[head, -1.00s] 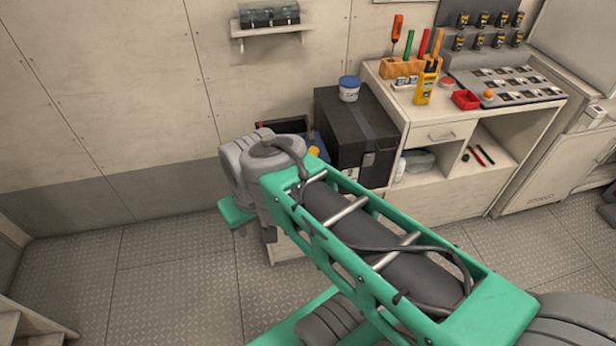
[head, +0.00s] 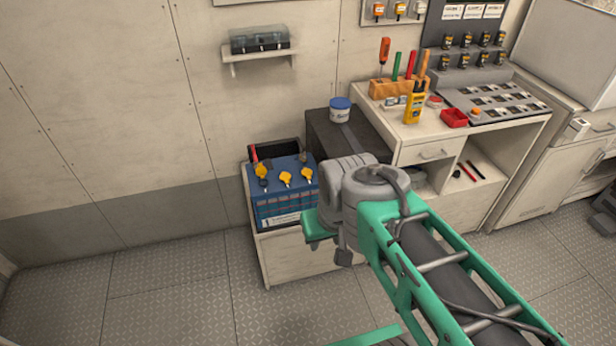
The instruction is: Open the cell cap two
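A blue battery (head: 284,207) sits on a low pale cabinet against the wall. Yellow cell caps show along its top: a left one (head: 262,171), a middle one (head: 286,179) and a right one (head: 307,175). Which is numbered two cannot be read. All three look seated, but they are too small to be sure. My arm's grey wrist and green end, my gripper (head: 319,226), are just right of the battery's front right corner, apart from the caps as far as I can tell. The fingers are not clearly visible.
A black box (head: 345,140) with a white, blue-lidded tub (head: 340,109) stands right of the battery. A dark tray (head: 277,153) is behind it. A workbench (head: 440,150) with tools stands farther right. The floor left of the cabinet is clear.

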